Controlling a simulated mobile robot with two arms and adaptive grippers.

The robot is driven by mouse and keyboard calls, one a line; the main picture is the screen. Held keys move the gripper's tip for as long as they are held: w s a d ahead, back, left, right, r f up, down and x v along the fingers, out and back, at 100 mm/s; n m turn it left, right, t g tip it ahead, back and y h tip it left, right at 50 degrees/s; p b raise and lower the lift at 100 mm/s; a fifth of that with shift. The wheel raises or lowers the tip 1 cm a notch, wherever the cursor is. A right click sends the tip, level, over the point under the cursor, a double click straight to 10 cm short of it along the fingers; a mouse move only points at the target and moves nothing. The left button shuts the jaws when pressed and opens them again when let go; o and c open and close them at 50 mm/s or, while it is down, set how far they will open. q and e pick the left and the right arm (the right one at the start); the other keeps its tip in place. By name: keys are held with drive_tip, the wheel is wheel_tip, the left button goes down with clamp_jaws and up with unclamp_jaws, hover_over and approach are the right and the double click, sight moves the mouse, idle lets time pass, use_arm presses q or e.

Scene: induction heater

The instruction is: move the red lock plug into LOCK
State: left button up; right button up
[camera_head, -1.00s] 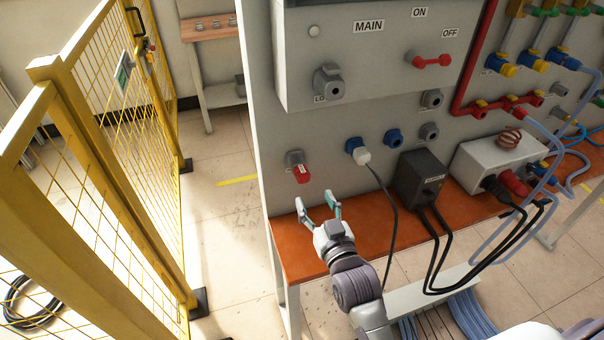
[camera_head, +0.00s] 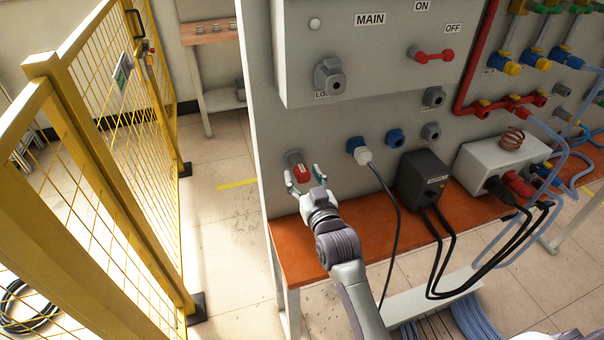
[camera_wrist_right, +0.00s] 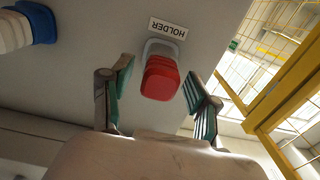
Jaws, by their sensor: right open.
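The red lock plug (camera_head: 301,172) sits in a grey socket on the panel's lower left. The right wrist view shows the plug (camera_wrist_right: 161,77) in its socket (camera_wrist_right: 158,48), beside a HOLDER label (camera_wrist_right: 167,28). My right gripper (camera_head: 303,181) is open, with its two fingers (camera_wrist_right: 158,92) on either side of the plug. A gap shows between the plug and each finger, and the gripper is not closed on it. The LOCK socket (camera_head: 329,77) is a grey square outlet higher on the panel. Its label is partly hidden. My left gripper is not in view.
A blue plug with a white end (camera_head: 359,152) and a black cable is right of the red plug. A black box (camera_head: 421,180) stands on the orange shelf (camera_head: 299,258). A yellow mesh fence (camera_head: 95,150) is at the left. A red switch handle (camera_head: 434,55) is above.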

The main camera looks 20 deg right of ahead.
sight(305, 179)
drive_tip(key=shift+r+p, duration=0.1)
drive_tip(key=shift+p, duration=0.4)
idle(0.9)
drive_tip(key=shift+c, duration=0.3)
clamp_jaws()
drive_tip(key=shift+s, duration=0.1)
drive_tip(key=shift+s, duration=0.15)
drive_tip(key=shift+s+d+p, duration=0.1)
drive_tip(key=shift+s+p, duration=1.3)
drive_tip(key=shift+s, duration=1.35)
